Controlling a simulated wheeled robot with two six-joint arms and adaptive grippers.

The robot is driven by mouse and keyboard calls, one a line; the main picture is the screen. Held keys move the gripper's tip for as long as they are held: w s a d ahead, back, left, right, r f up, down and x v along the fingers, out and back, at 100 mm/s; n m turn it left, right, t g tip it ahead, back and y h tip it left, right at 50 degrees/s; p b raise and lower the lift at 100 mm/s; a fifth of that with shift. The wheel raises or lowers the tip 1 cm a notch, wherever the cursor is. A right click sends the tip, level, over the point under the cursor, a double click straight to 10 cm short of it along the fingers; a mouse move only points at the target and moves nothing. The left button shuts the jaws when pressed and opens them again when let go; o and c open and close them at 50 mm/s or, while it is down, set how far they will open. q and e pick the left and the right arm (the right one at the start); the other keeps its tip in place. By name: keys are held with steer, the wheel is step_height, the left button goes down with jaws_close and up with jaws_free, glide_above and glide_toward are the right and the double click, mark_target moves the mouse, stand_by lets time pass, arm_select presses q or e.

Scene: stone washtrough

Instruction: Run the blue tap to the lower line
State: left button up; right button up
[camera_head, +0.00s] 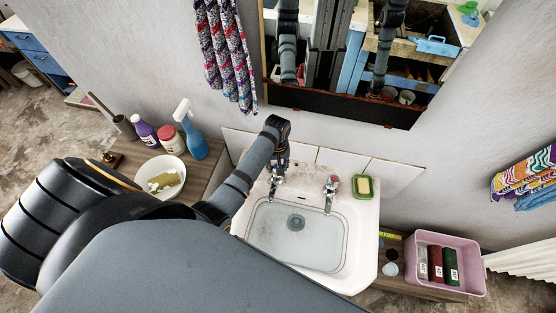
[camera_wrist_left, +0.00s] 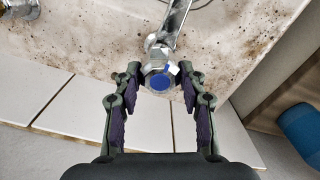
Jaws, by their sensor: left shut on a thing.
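The blue tap (camera_wrist_left: 159,72), chrome with a blue cap, stands at the back left of the washbasin (camera_head: 368,225). My left gripper (camera_wrist_left: 160,88) is shut on its handle, with one finger on each side of the blue cap. In the head view my left gripper (camera_head: 278,172) hides much of this tap. A second chrome tap (camera_head: 331,190) stands to its right. A dark line runs round the inside of the basin. Clear water seems to lie in it, but I cannot tell its level against the line. My right gripper is not directly in view.
A green dish with yellow soap (camera_head: 363,187) sits on the basin's back right corner. A white bowl (camera_head: 150,170), a blue spray bottle (camera_head: 190,135) and other bottles stand to the left. A mirror hangs above.

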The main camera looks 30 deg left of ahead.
arm_select(q)
steer(key=o, duration=1.1)
steer(key=shift+w, duration=0.1)
steer(key=shift+o, duration=0.2)
step_height(320, 180, up, 12)
